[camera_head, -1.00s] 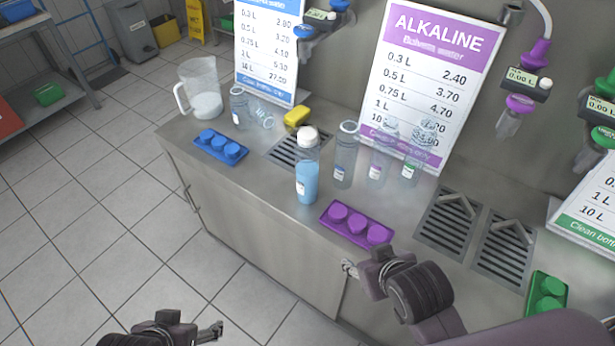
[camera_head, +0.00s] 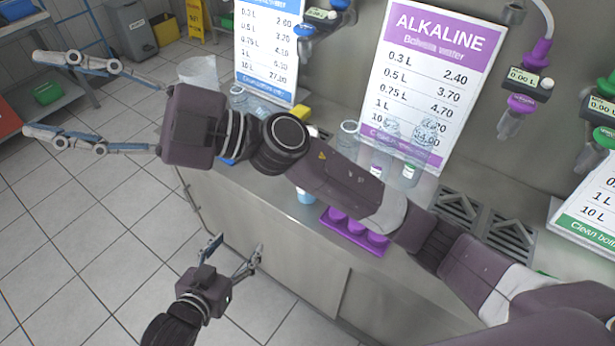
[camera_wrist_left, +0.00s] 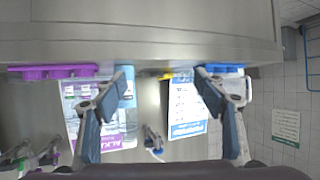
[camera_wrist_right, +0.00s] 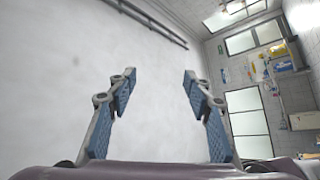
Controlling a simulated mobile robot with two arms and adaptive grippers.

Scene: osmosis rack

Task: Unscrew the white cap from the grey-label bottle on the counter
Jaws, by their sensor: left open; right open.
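The bottle with blue liquid (camera_head: 306,196) stands on the counter. My right arm crosses in front of it in the head view, hiding most of the bottle, its label and nearly all of its white cap. Its blue body also shows in the left wrist view (camera_wrist_left: 129,84), beyond the fingers. My left gripper (camera_head: 237,248) is open and empty, low in front of the counter; its fingers also show in the left wrist view (camera_wrist_left: 164,85). My right gripper (camera_head: 34,95) is open and empty, out over the floor beyond the counter's left end, apart from the bottle.
A purple tray of caps (camera_head: 352,237) lies near the counter's front edge. An alkaline price board (camera_head: 425,70) leans at the back. A pitcher (camera_head: 198,70) is partly hidden.

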